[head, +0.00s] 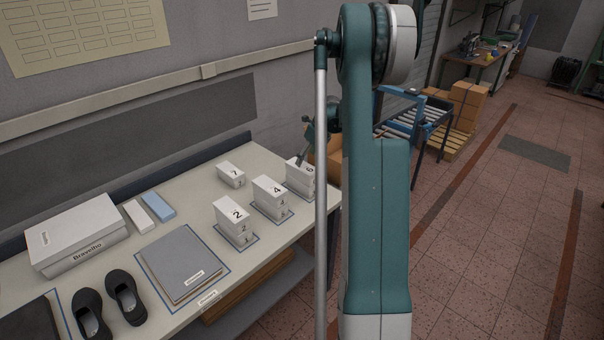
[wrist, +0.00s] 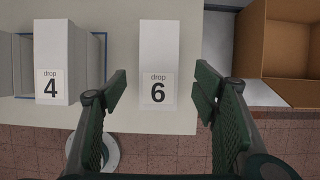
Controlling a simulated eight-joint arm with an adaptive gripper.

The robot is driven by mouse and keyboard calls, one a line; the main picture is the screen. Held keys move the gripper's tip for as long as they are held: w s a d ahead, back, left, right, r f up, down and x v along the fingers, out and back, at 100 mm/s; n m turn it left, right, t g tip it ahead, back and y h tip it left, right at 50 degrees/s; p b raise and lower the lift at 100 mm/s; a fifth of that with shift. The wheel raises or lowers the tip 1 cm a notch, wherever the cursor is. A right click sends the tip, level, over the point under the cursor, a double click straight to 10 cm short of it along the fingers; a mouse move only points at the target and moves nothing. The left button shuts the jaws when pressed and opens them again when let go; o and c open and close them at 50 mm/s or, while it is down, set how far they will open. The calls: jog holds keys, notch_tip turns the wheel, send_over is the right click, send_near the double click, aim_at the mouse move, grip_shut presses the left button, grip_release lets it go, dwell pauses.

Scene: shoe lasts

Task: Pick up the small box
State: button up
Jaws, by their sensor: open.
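Several small white boxes with black numbers stand on the bench; none is marked as "the small box", so I cannot tell which one is meant. They are box 7 (head: 231,175), box 2 (head: 233,221), box 4 (head: 269,196) and box 6 (head: 299,179). In the wrist view, box 6 (wrist: 159,50) is centred ahead between my fingers, and box 4 (wrist: 54,52) is to its left. My gripper (wrist: 160,92) is open, with nothing seen gripped. In the head view it shows at box 6, partly hidden by my arm.
A shoe box (head: 80,236), a white block (head: 139,216), a blue block (head: 158,205), a grey folder (head: 184,264) and black shoes (head: 125,298) lie on the bench (head: 207,316). An open cardboard box (wrist: 283,50) is right of my gripper, beyond the bench edge.

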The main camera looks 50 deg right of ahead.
aim_at(303, 166)
jog(key=shift+f, duration=0.15)
jog(key=shift+x, duration=1.15)
jog(key=shift+x, duration=2.65)
jog(key=shift+a, duration=0.15)
jog(key=c, duration=1)
